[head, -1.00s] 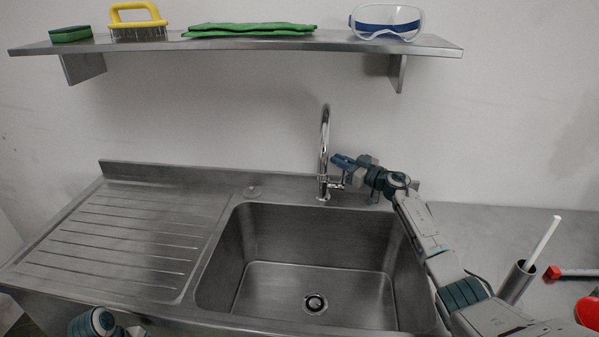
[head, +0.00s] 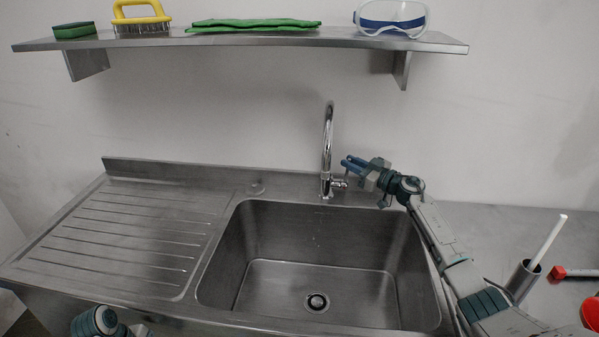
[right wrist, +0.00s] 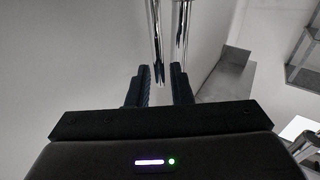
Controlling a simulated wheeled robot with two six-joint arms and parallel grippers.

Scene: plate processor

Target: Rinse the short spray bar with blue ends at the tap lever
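The chrome tap (head: 327,150) stands at the back rim of the steel sink (head: 255,290), with its short lever (head: 339,184) on its right side. My right gripper (head: 346,163) is just above and right of the lever, pointing left towards the tap. In the right wrist view its two dark fingers (right wrist: 159,80) are apart with nothing held between them; chrome tubes of the tap (right wrist: 156,40) show beyond. No spray bar with blue ends can be made out. A part of my left arm shows at the bottom left; its gripper is outside the picture. I see no clear water stream.
The ribbed drainboard (head: 130,230) is bare. A shelf (head: 240,40) above holds a sponge (head: 75,30), a yellow-handled brush (head: 142,20), green cloth (head: 255,25) and goggles (head: 392,17). At right are a metal cup (head: 523,280) with a white rod and a red-ended item (head: 557,273).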

